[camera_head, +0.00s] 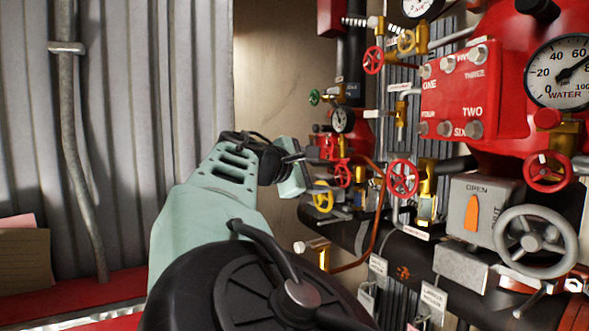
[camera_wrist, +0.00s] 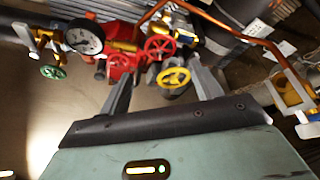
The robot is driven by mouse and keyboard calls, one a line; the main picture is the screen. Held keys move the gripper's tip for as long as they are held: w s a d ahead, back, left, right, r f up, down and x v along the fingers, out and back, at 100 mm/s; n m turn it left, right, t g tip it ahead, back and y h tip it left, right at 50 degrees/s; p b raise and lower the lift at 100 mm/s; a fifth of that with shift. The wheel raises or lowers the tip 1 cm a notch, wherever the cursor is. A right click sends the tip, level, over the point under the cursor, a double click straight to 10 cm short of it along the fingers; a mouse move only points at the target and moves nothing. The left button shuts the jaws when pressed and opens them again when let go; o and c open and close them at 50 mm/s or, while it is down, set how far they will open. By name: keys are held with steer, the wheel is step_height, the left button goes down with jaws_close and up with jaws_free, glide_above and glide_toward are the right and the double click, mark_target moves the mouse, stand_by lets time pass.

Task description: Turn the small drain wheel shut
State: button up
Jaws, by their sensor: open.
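My gripper (camera_head: 306,157) is open and reaches toward the pipework in the head view. In the wrist view my gripper (camera_wrist: 165,68) has its two grey fingers apart and nothing held between them. A small yellow wheel (camera_wrist: 173,77) shows between the fingers, nearer the right one; its depth from them is unclear. It also appears in the head view (camera_head: 323,196), just below my gripper. A small red wheel (camera_wrist: 160,46) is just beyond and above it, and also in the head view (camera_head: 343,175). No readable label shows which small wheel is the drain.
A green wheel (camera_wrist: 53,72) and a gauge (camera_wrist: 84,38) are at the left in the wrist view. A copper pipe (camera_head: 379,215) bends right of the yellow wheel. A large grey handwheel (camera_head: 533,240) and red wheels (camera_head: 403,178) stand farther right.

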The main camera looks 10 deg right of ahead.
mark_target(341, 175)
steer(key=p+x, duration=0.5)
steer(key=x, duration=0.6)
steer(key=shift+r, duration=0.1)
steer(key=shift+w+d+f, duration=0.25)
steer(key=shift+w+d, duration=0.05)
steer(key=shift+d, duration=0.05)
steer(key=c, duration=0.7)
